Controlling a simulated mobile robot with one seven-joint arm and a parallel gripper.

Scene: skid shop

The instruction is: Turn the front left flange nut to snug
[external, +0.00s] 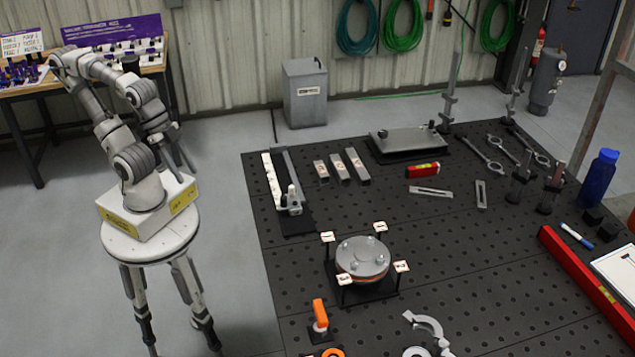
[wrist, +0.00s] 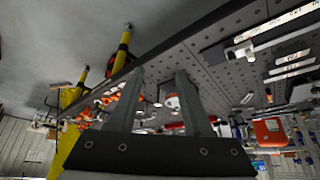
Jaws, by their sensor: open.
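The flange assembly (external: 362,257) is a round grey disc with an orange-red layer under its rim. It sits on a dark base on the perforated table, with small white tags on posts at its corners. Several small nuts or bolt heads show on its top; which tag marks the front left one is too small to read. My gripper (external: 181,158) hangs beside my arm, left of the table and well away from the flange. In the wrist view my gripper (wrist: 160,74) has its two grey fingers apart with nothing between them. I cannot make out the flange clearly there.
The black perforated table (external: 460,240) holds a grey plate (external: 408,142), a red level (external: 423,170), an orange-handled valve (external: 319,315) and a long red bar (external: 590,285). A grey bin (external: 305,92) stands behind. Floor is clear between my base and the table.

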